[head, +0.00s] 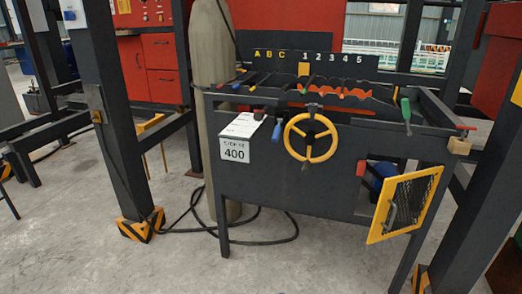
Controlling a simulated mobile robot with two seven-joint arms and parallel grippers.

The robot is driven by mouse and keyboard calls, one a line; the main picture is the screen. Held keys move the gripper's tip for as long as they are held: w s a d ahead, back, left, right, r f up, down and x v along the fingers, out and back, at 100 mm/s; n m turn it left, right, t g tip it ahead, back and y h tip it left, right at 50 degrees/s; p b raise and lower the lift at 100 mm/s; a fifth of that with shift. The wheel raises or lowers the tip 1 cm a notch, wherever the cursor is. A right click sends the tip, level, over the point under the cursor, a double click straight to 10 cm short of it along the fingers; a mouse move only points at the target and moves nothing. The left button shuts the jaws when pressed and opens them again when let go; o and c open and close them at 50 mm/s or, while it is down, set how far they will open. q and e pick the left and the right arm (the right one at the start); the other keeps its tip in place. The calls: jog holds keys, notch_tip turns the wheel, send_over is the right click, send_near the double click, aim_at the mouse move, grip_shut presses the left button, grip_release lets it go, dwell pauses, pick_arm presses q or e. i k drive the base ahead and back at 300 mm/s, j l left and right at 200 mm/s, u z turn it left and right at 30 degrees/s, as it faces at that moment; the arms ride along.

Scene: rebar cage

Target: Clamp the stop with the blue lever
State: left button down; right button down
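A lever with a blue grip (276,132) hangs at the front edge of the dark steel bench (300,185), just left of the yellow handwheel (310,138). A small dark knob (259,114) sits on the rim just left of the blue grip. I cannot tell which part is the stop. Whether the lever is clamped cannot be told. Neither of my grippers is in view.
A sign reading 400 (236,151) hangs on the bench front. A green lever (406,110) is at the right, a red grip (361,168) lower down. A yellow mesh door (404,204) stands open. A black hose (262,240) lies on the floor; the foreground floor is clear.

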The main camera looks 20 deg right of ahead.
aim_at(277, 129)
jog(key=j, duration=0.55)
jog(key=i, duration=1.05)
